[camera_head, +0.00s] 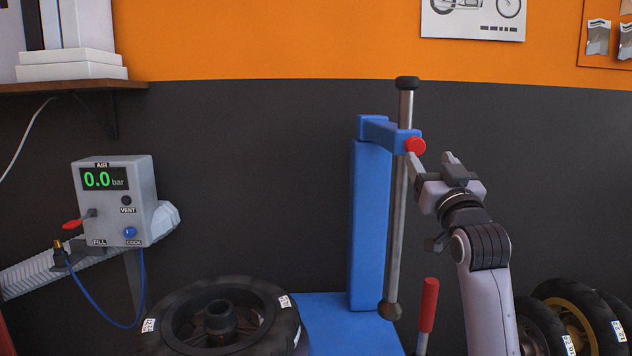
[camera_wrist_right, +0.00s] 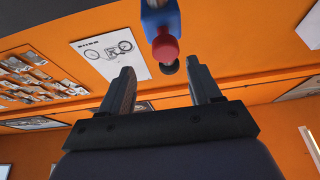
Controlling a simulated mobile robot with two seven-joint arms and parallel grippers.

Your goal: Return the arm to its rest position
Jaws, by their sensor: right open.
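My right gripper (camera_head: 431,157) is raised at the right of the blue stand (camera_head: 370,225), with its fingers pointing up. Its fingers are apart and nothing is between them. The left finger's tip appears close below the red knob (camera_head: 415,146) on the stand's blue top bracket; I cannot tell whether they touch. In the right wrist view my open fingers (camera_wrist_right: 161,77) frame an empty gap, and the red knob (camera_wrist_right: 165,48) shows above that gap, beyond the fingertips. My left gripper is not in view.
A steel rod (camera_head: 399,220) hangs from the bracket beside my right gripper. A red-handled lever (camera_head: 428,305) stands below. A tyre (camera_head: 160,335) lies at the lower left, near a grey air box (camera_head: 118,172). More tyres (camera_head: 610,320) stand at lower right.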

